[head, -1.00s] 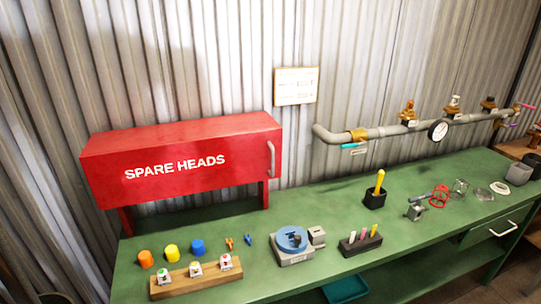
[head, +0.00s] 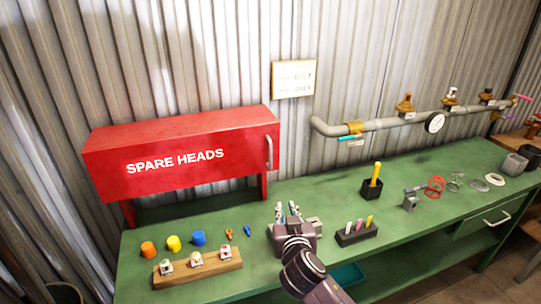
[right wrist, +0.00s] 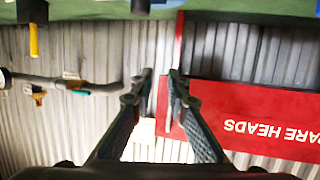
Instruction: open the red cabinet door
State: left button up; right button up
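The red cabinet (head: 190,124) marked SPARE HEADS stands on legs at the back left of the green bench. Its door (head: 236,152) is shut, with a pale vertical handle (head: 269,152) at the right end. My right gripper (head: 288,208) is over the bench, below and a little right of the handle, apart from it. It is open and empty, and hides most of the blue round fixture. In the right wrist view, which is upside down, a gap shows between the fingertips (right wrist: 161,73) and the cabinet (right wrist: 245,95) lies to the right. My left gripper is out of view.
Coloured caps (head: 173,243) and a wooden block (head: 198,267) with small heads lie at the bench's front left. A pipe (head: 385,124) runs along the wall.

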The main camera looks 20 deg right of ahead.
aim_at(271, 157)
jog(key=w+a+r+t, duration=0.1)
jog(key=w+r+t, duration=0.2)
jog(key=w+r, duration=0.5)
jog(key=shift+y, duration=0.3)
jog(key=shift+w+d+r+p, duration=0.2)
jog(key=shift+w+p, duration=0.1)
jog(key=shift+w, duration=0.8)
jog(key=shift+w+d+r+p, duration=0.1)
jog(key=shift+w+r+p, duration=0.15)
jog(key=shift+w, duration=0.85)
jog(key=shift+w+d+r+p, duration=0.1)
jog(key=shift+w+r+p, duration=0.15)
jog(key=shift+w, duration=0.85)
jog(key=shift+c, duration=0.6)
grip_shut()
jog(key=shift+f, duration=0.1)
